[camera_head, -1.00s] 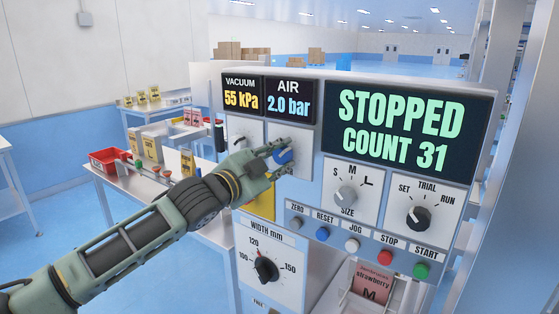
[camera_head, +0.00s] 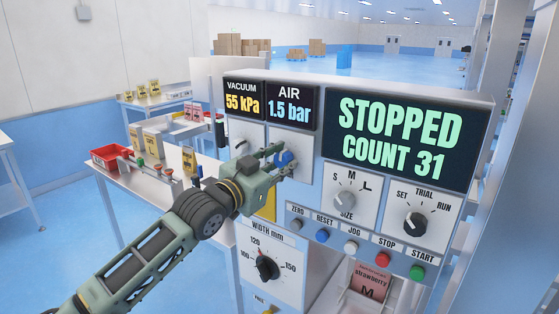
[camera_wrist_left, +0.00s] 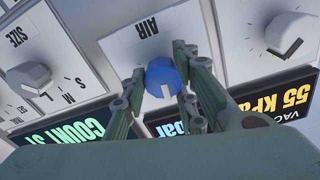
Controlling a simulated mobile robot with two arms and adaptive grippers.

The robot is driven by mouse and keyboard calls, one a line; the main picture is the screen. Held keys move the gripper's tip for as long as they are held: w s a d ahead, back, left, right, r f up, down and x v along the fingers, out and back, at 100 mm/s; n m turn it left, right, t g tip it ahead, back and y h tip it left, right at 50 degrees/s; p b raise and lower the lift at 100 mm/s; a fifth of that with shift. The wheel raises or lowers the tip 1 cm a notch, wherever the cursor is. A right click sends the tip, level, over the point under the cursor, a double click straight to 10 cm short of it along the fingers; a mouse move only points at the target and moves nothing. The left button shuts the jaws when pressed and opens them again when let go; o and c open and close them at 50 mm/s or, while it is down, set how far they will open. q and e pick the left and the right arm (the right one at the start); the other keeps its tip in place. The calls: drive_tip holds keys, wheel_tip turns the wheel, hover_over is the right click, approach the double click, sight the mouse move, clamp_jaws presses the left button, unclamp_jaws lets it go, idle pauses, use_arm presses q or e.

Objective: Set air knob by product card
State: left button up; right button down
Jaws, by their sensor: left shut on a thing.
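The blue air knob (camera_head: 285,158) sits on a white plate under the AIR display (camera_head: 290,107), which reads 1.5 bar. My left gripper (camera_head: 277,156) is shut on the knob; in the left wrist view the blue knob (camera_wrist_left: 163,78) shows between its two fingers, with a white pointer mark on its face. A product card (camera_head: 371,282), reading strawberry and M, stands in a slot low on the panel; its small print is hard to read. My right gripper is not in view.
The large screen (camera_head: 407,131) reads STOPPED, COUNT 31. The size knob (camera_head: 346,201), mode knob (camera_head: 416,225) and width knob (camera_head: 267,268) are on the same panel. A row of buttons ends with the green START (camera_head: 417,272). A side table with a red bin (camera_head: 110,156) stands left.

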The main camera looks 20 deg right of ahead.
use_arm(q)
drive_tip(key=shift+s+d+f+n, duration=0.25)
drive_tip(key=shift+f+n, duration=0.15)
drive_tip(key=shift+n, duration=0.2)
drive_tip(key=o, duration=0.9)
drive_tip(key=shift+c, duration=0.2)
drive_tip(key=shift+o, duration=0.7)
drive_tip(key=shift+s+r, duration=0.1)
drive_tip(key=shift+s, duration=0.05)
drive_tip(key=shift+w+a+r, duration=0.1)
drive_tip(key=shift+w+a, duration=0.05)
drive_tip(key=shift+w, duration=0.05)
drive_tip(key=shift+s+a, duration=0.25)
drive_tip(key=shift+a, duration=0.15)
drive_tip(key=v, duration=1.1)
drive_tip(key=shift+s, duration=0.1)
